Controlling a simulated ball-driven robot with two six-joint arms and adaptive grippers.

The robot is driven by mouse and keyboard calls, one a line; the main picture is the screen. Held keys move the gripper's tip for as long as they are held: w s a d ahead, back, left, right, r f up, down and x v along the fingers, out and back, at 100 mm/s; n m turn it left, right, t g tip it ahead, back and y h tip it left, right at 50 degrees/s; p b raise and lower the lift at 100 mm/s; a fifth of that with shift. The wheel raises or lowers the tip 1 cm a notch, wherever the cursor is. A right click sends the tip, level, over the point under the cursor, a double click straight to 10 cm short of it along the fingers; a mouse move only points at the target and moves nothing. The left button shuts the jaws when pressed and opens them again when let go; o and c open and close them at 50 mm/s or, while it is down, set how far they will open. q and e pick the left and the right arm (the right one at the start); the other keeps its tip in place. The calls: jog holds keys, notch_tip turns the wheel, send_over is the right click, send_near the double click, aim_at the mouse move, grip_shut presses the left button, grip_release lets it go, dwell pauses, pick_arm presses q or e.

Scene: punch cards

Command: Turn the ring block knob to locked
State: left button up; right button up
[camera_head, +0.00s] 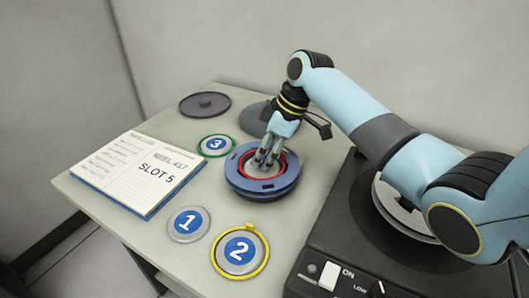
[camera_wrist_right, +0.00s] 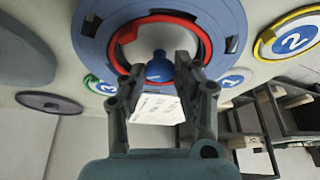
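The ring block (camera_head: 237,181) is a blue round block on the table with a red ring (camera_head: 246,168) inside its rim. In the right wrist view the ring block (camera_wrist_right: 88,40) fills the top, and its red ring (camera_wrist_right: 205,45) has a small tab at the left. A small blue knob (camera_wrist_right: 160,68) stands at its centre. My right gripper (camera_head: 267,162) reaches down over the block's middle. In the wrist view its fingers (camera_wrist_right: 160,72) are apart, one on each side of the knob; firm contact cannot be made out. My left gripper is not in view.
Numbered discs 1 (camera_head: 188,224), 2 (camera_head: 240,252) and 3 (camera_head: 216,146) lie around the block; disc 2 has a yellow ring. An open book (camera_head: 130,172) reading "SLOT 5" lies left. A dark disc (camera_head: 205,103) lies behind. A black machine (camera_head: 330,235) stands right.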

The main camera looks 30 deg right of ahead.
grip_shut()
jog(key=shift+r+m+p, duration=0.1)
jog(key=shift+m+p, duration=0.3)
jog(key=shift+p, duration=0.3)
jog(key=m+h+p, duration=0.1)
jog(key=m+p, duration=0.1)
jog(key=p, duration=0.1)
jog(key=m+t+p, duration=0.1)
jog(key=m+p, duration=0.2)
jog(key=m+h+p, duration=0.1)
jog(key=m+p, duration=0.1)
jog(key=p, duration=0.1)
jog(key=shift+s+a+r+h, duration=0.1)
jog(key=shift+a+r+h, duration=0.05)
jog(key=shift+a+h, duration=0.15)
jog(key=m+h+p, duration=0.1)
jog(key=m+p, duration=0.1)
jog(key=shift+m+t, duration=0.3)
jog(key=shift+m, duration=0.1)
jog(key=shift+f+m+h+p, duration=0.2)
jog(key=shift+m+h+p, duration=0.5)
jog(key=shift+m, duration=0.9)
jog(key=o, duration=0.8)
grip_release()
jog(key=shift+c, duration=0.2)
